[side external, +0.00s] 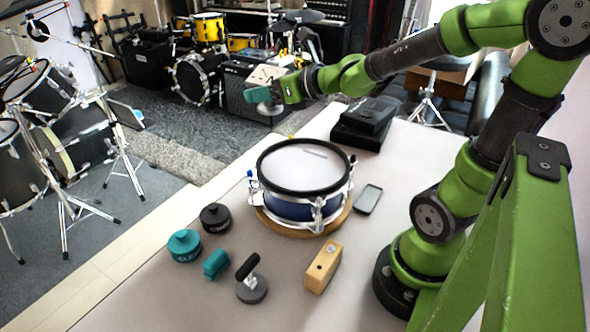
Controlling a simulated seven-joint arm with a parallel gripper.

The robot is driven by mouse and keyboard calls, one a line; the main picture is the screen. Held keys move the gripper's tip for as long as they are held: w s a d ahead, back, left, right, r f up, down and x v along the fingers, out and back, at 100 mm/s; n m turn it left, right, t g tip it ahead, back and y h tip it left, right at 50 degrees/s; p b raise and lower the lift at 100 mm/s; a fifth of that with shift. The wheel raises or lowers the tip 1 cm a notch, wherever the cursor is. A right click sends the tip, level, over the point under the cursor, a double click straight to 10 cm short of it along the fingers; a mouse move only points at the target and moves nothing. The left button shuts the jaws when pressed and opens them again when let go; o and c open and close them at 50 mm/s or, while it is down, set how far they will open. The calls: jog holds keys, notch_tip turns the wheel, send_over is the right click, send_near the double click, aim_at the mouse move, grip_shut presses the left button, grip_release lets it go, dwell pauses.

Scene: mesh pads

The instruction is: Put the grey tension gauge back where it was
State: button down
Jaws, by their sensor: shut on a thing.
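My gripper (276,94) is at the end of the outstretched arm, high above and behind the drum. It is shut on a small grey round thing, which looks like the grey tension gauge (270,108); a teal part shows beside it, and the jaws hide some of it. The held thing is in the air, apart from the table. The snare drum (304,167), with a white head, black rim and blue shell, sits on a round wooden base (284,229) on the table.
On the table (180,300) stand a black round piece (215,218), a teal round piece (184,246), a teal block (216,264), a grey disc with a black handle (252,289) and a wooden block (323,268). A phone-like slab (368,199) and black box (365,124) lie right and behind.

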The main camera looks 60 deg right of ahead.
jog(key=a, duration=0.6)
jog(key=shift+s+a+r, duration=0.15)
jog(key=shift+a, duration=0.05)
jog(key=shift+a, duration=0.1)
jog(key=s+a+f+n+g+y, duration=0.2)
jog(key=a+f+n+y, duration=0.25)
jog(key=a, duration=0.75)
jog(key=s+a+f+n+g+y, duration=0.2)
jog(key=a+f+n+y, duration=0.3)
jog(key=a, duration=0.6)
jog(key=s+a+f+n+g+y, duration=0.2)
jog(key=s+a+f+n+g, duration=0.25)
jog(key=s+a, duration=0.4)
jog(key=s+a+f+n+g+y, duration=0.35)
jog(key=s+a+g, duration=0.25)
jog(key=s+a, duration=0.25)
jog(key=shift+n+h, duration=0.45)
jog(key=shift+h, duration=0.05)
jog(key=shift+w+a+f, duration=0.1)
jog(key=shift+a+f, duration=0.05)
jog(key=shift+f, duration=1.15)
jog(key=shift+w+a+f, duration=0.1)
jog(key=shift+a+f, duration=0.05)
jog(key=shift+f, duration=1.2)
jog(key=shift+a+f, duration=0.15)
jog(key=shift+f, duration=1.15)
